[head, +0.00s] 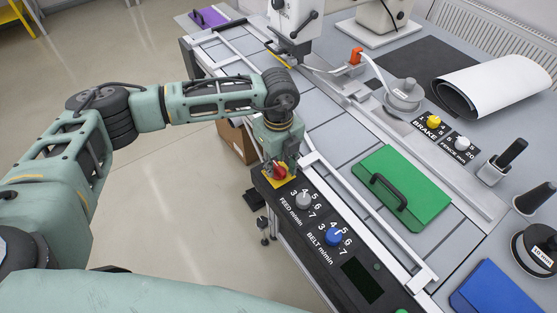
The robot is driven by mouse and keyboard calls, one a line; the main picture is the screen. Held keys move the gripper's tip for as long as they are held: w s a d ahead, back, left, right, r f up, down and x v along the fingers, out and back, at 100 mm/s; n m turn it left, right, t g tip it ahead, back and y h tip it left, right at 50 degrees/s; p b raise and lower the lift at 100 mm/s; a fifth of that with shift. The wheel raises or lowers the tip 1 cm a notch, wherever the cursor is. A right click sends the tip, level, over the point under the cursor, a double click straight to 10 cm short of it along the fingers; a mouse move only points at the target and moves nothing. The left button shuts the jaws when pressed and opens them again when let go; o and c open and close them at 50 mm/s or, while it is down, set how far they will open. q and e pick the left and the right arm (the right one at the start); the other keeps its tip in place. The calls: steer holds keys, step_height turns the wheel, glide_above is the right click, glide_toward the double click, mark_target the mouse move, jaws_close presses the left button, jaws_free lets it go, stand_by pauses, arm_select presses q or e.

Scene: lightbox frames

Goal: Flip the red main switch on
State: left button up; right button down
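The red main switch (281,171) sits on a yellow plate (286,183) at the far left end of the black control panel (325,237). My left arm reaches in from the left and bends down over the panel. My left gripper (279,163) points down at the switch and partly covers it. The fingers seem to be at or around the red knob, but I cannot tell whether they touch it or how far apart they are. The switch's exact angle is partly hidden. My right gripper is not in view.
The grey FEED knob (304,200) and blue BELT knob (333,237) lie to the right of the switch on the same panel. A green board with a black handle (401,188) lies on the machine bed. A cardboard box (236,141) stands on the floor below.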

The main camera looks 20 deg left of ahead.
arm_select(q)
steer(key=shift+f, duration=0.1)
steer(key=shift+c, duration=0.2)
jaws_close()
steer(key=shift+f+m+b, duration=0.15)
steer(key=shift+m+b, duration=0.35)
steer(key=shift+b, duration=0.25)
steer(key=m+b, duration=1.1)
steer(key=b, duration=0.2)
steer(key=shift+f, duration=0.1)
steer(key=m+b, duration=0.2)
steer(key=m, duration=0.1)
steer(key=shift+b, duration=0.35)
steer(key=shift+r+m+b, duration=0.25)
steer(key=shift+m+b, duration=0.55)
steer(key=shift+m, duration=0.6)
steer(key=shift+r, duration=0.1)
